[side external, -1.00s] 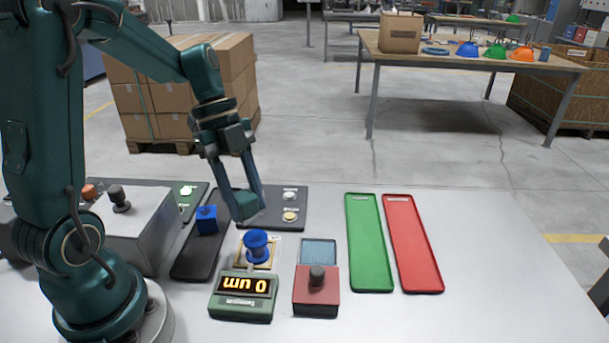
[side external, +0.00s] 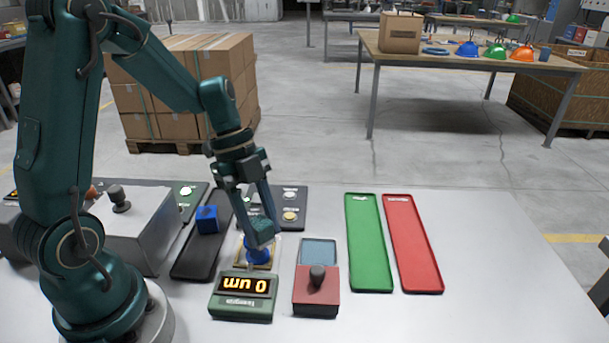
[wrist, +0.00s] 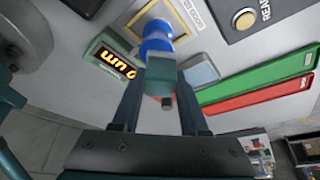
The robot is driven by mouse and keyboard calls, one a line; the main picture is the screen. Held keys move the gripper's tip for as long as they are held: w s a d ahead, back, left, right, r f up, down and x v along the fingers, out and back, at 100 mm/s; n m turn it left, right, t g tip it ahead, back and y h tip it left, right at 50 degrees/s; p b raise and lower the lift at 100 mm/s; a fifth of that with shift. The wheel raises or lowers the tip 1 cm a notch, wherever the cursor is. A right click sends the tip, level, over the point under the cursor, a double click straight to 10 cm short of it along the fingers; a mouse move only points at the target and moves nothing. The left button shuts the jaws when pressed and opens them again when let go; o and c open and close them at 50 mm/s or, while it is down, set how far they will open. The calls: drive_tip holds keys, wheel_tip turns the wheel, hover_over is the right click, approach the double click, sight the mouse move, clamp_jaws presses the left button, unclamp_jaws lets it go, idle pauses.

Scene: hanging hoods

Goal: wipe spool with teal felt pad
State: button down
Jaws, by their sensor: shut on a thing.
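The blue spool (side external: 258,251) stands on a small framed plate behind the gauge with the lit display. It also shows in the wrist view (wrist: 157,38), just beyond the pad. My gripper (side external: 264,220) is shut on the teal felt pad (side external: 261,231), which shows as a teal block between the fingers in the wrist view (wrist: 160,72). The pad is at the top of the spool and hides part of it. I cannot tell whether they touch.
The display gauge (side external: 243,296) stands in front of the spool. A red block with a dark knob (side external: 316,290) is to its right. A green tray (side external: 369,245) and a red tray (side external: 414,245) lie further right. A blue cube (side external: 207,219) sits on a black tray (side external: 194,262) at left.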

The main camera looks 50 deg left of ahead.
drive_tip(key=shift+s+a, duration=0.2)
drive_tip(key=shift+a, duration=0.45)
drive_tip(key=shift+s+a, duration=0.15)
drive_tip(key=shift+a, duration=0.45)
drive_tip(key=shift+a+r, duration=0.1)
drive_tip(key=shift+r, duration=0.05)
wheel_tip(320, 180, up, 8)
